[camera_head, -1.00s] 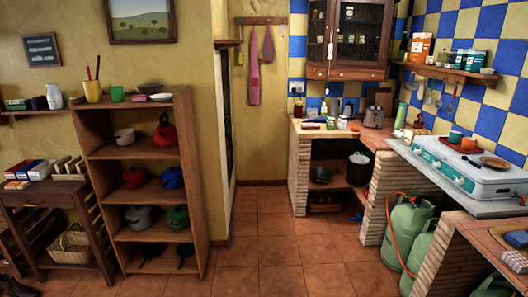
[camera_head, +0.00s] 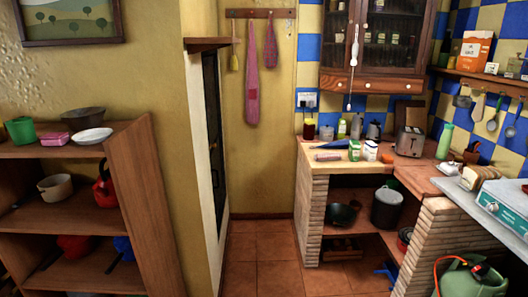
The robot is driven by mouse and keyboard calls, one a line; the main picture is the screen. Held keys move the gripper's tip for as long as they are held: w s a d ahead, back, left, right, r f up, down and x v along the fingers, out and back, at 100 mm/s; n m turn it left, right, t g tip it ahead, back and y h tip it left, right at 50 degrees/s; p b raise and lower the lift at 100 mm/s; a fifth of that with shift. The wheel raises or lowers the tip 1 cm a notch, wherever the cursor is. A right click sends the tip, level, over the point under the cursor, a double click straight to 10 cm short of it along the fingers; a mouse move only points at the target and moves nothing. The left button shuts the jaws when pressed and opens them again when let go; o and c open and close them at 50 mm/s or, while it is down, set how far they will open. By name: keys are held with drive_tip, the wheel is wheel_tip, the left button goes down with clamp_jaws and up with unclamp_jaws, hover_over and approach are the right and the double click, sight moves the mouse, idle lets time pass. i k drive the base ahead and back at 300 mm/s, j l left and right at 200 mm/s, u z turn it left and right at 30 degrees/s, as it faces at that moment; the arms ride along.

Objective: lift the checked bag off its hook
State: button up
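Two pinkish-red cloth items hang side by side from a wooden hook rail (camera_head: 262,13) on the yellow back wall. The longer one (camera_head: 252,85) is pink, with a small patterned patch near its middle. The shorter one (camera_head: 270,46) to its right is darker and looks patterned. The weave is too small to tell for certain which is the checked bag. Both hang straight down, and their hooks are hard to make out. My gripper is not in view.
A wooden shelf unit (camera_head: 150,210) with pots and bowls stands at left. A brick counter (camera_head: 312,205) with jars and a toaster (camera_head: 409,141) stands at right. Clear tiled floor (camera_head: 265,262) lies between them, leading toward the rail. A small ledge (camera_head: 212,44) juts out left of the rail.

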sight(270, 52)
drive_tip(key=i+j, duration=0.1)
drive_tip(key=i, duration=1.95)
drive_tip(key=l+z, duration=0.05)
drive_tip(key=l, duration=0.05)
